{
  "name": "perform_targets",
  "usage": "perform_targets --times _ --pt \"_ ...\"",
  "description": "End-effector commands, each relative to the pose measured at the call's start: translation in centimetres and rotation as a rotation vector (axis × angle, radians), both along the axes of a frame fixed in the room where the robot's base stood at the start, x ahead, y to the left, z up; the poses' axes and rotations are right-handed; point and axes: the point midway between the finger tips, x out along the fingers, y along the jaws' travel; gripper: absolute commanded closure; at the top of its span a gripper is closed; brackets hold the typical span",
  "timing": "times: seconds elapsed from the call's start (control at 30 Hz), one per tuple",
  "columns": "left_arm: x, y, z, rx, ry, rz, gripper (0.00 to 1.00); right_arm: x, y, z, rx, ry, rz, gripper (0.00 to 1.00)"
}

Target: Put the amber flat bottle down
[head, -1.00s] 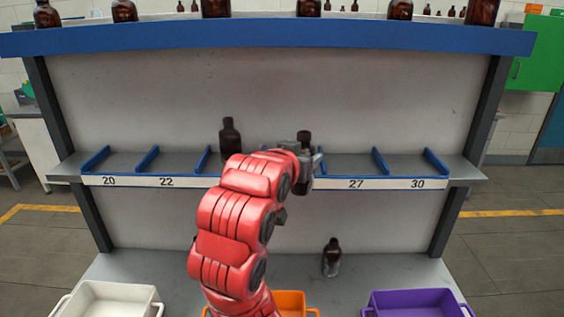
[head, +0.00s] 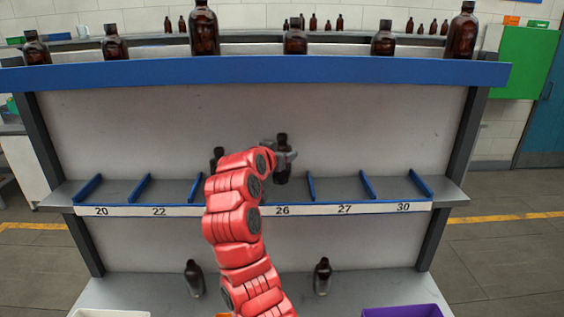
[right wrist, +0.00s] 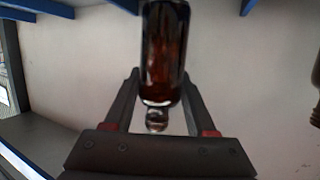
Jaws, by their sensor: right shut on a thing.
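My right gripper (head: 282,160), at the end of the red arm, is shut on the amber flat bottle (head: 283,145). It holds the dark brown bottle upright over the middle shelf, behind the 26 label. The right wrist view looks upside down: the bottle (right wrist: 164,50) is between the two fingers (right wrist: 158,100), its neck pointing down in the picture. The bottle's base is cut off there, so I cannot tell whether it touches the shelf. My left gripper is not in view.
The middle shelf (head: 120,195) has blue dividers (head: 311,186) and numbered labels. Another dark bottle (head: 217,156) stands to the left, partly behind my arm. Bottles stand on the top and lower (head: 322,275) shelves. The slots behind 27 and 30 look empty.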

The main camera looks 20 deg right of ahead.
Motion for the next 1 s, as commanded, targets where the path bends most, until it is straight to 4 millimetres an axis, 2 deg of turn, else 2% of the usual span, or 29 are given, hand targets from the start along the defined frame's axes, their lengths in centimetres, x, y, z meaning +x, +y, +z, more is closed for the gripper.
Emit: perform_targets --times 0.27,0.7,0.73,0.87,1.0 --pt "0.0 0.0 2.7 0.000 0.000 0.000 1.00 0.2 -0.1 -3.1 0.000 0.008 0.000 1.00" --pt "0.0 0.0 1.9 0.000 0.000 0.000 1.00 0.1 0.0 -4.1 0.000 0.002 -0.001 1.00" --pt "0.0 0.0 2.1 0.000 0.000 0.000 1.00 0.1 0.0 -3.9 0.000 0.002 -0.001 0.38" --pt "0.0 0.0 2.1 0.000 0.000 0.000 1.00 0.1 0.0 -3.9 0.000 0.002 -0.001 0.15" --pt "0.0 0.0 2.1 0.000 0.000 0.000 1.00 0.1 0.0 -3.9 0.000 0.002 -0.001 0.13"
